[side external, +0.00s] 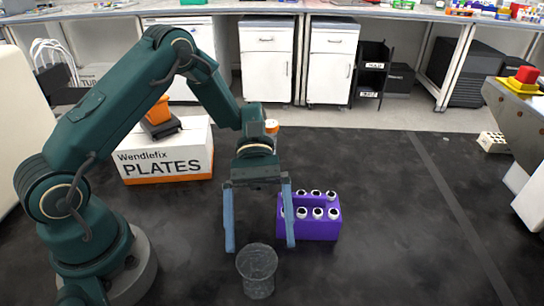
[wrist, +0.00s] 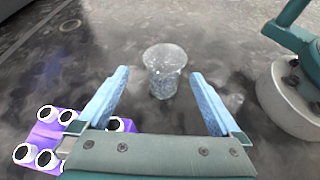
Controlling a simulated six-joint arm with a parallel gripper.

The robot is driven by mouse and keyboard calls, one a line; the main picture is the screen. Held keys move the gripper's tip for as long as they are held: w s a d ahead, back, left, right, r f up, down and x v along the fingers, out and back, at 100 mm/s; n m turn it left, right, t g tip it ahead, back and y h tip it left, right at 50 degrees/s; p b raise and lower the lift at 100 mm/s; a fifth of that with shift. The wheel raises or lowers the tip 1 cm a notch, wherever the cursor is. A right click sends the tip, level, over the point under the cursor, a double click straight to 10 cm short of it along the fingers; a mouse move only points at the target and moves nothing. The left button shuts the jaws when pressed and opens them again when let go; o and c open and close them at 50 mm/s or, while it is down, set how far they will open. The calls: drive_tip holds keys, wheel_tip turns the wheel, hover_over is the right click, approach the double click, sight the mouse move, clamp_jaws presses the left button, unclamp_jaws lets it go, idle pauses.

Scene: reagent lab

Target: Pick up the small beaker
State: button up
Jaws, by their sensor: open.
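The small beaker (side external: 257,272) is clear glass and stands upright on the dark bench top, at the lower middle of the side external view. In the wrist view the beaker (wrist: 164,72) is at the upper middle, beyond the fingertips and roughly centred between them. My gripper (side external: 260,248) has its two blue fingers spread wide and pointing down, with nothing between them. In the side external view the fingertips are just above and behind the beaker rim. The wrist view shows both fingers of my gripper (wrist: 160,78) apart from the beaker.
A purple rack (side external: 318,228) of white-capped vials stands close beside the right finger; it also shows in the wrist view (wrist: 50,130) at lower left. A white PLATES box (side external: 165,160) stands behind. The bench right of the rack is clear.

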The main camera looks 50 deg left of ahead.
sight(259, 289)
drive_tip(key=shift+s+f, duration=0.35)
drive_tip(key=shift+f, duration=0.2)
drive_tip(key=shift+x, duration=2.55)
drive_tip(key=shift+r, duration=0.1)
drive_tip(key=c, duration=1.3)
